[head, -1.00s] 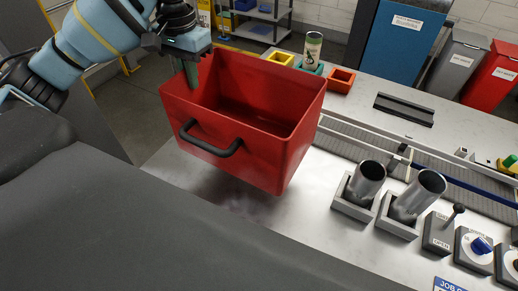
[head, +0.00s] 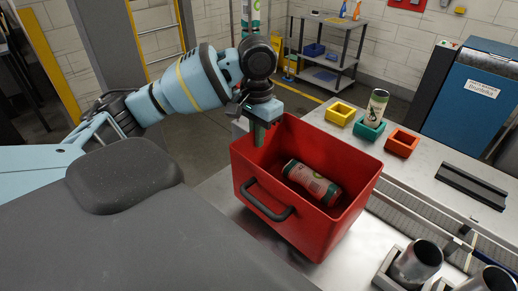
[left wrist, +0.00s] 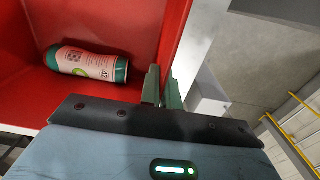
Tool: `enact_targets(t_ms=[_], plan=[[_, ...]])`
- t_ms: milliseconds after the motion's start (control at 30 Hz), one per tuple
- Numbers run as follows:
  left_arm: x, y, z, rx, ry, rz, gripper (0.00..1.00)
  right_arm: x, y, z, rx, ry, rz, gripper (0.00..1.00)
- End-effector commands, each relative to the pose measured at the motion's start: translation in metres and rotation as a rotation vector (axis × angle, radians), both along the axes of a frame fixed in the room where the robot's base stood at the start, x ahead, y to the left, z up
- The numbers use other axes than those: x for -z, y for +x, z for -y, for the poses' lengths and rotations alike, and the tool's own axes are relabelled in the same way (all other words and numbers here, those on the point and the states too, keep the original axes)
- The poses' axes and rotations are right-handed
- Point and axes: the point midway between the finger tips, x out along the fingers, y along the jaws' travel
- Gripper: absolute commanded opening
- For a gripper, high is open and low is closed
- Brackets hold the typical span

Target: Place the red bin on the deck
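The red bin (head: 268,180) is an open box with a black handle on its near side, at the centre of the head view. It is upright at the left end of the grey deck (head: 362,262); whether its base touches the deck is hard to tell. A green and pink can (head: 312,182) lies on its side inside it. My left gripper (head: 262,134) points down at the bin's back left rim. In the left wrist view its green fingers (left wrist: 163,88) are on both sides of the bin's wall (left wrist: 176,32). My right gripper is not in view.
Yellow (head: 340,113), teal (head: 369,131) and red (head: 402,143) small trays sit behind the bin; a can (head: 376,105) stands in the teal one. A black rail (head: 472,186), conveyor and metal cups (head: 415,264) are to the right. A blue machine (head: 475,100) stands behind.

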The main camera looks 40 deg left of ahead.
Motion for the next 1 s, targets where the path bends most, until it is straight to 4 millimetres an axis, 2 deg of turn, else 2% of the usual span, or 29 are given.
enact_targets(t_ms=[233, 500, 867, 1000], plan=[[0.005, 0.000, 0.000, 0.001, -0.001, 0.002, 0.00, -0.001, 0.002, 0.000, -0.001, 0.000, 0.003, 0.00], [0.035, 0.000, 0.000, 0.001, -0.001, 0.003, 0.00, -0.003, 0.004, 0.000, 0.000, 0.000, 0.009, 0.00], [0.039, 0.000, 0.000, 0.001, -0.001, 0.003, 0.00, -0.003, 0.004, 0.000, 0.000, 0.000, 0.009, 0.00], [0.040, 0.000, 0.000, 0.001, 0.000, 0.001, 0.19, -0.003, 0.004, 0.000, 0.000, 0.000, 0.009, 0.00]])
